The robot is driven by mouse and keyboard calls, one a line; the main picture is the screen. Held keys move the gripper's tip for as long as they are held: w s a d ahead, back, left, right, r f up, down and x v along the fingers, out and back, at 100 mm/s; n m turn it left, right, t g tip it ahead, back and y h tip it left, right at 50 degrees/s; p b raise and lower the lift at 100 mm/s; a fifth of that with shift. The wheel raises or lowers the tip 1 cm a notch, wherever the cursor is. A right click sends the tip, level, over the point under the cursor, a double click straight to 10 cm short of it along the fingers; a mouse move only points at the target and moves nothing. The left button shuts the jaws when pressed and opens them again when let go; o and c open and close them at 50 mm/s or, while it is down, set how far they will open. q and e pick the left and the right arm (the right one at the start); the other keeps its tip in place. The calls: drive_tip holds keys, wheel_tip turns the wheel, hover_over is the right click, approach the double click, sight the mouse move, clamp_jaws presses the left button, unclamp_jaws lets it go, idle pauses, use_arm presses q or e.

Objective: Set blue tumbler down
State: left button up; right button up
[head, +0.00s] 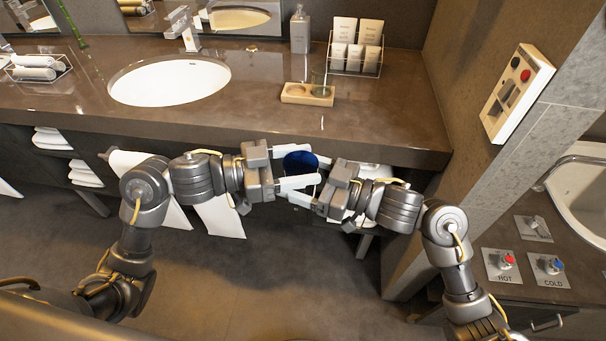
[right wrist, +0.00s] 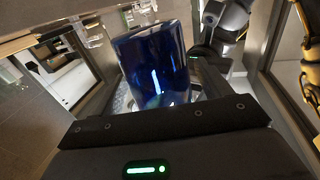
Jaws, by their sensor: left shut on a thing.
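The blue tumbler (head: 300,162) is held in the air in front of the vanity counter's front edge, between my two grippers. My left gripper (head: 288,165) is shut on it from the left. My right gripper (head: 312,180) faces it from the right, with its fingers spread. In the right wrist view the tumbler (right wrist: 155,65) stands large and close in front of that gripper; I cannot tell whether they touch. A wooden holder (head: 291,97) lies on the counter. A clear greenish glass (head: 319,84) stands at its right recess; the left recess looks empty.
The brown counter (head: 390,115) has free room around the holder. A white basin (head: 170,84) lies to its left. A bottle (head: 300,32) and a wire rack of packets (head: 357,48) stand behind. Towels hang below the counter edge. A wall panel (head: 517,90) is at right.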

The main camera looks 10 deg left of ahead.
drive_tip(key=c, duration=1)
use_arm(q)
drive_tip(key=o, duration=1.4)
drive_tip(key=shift+o, duration=0.2)
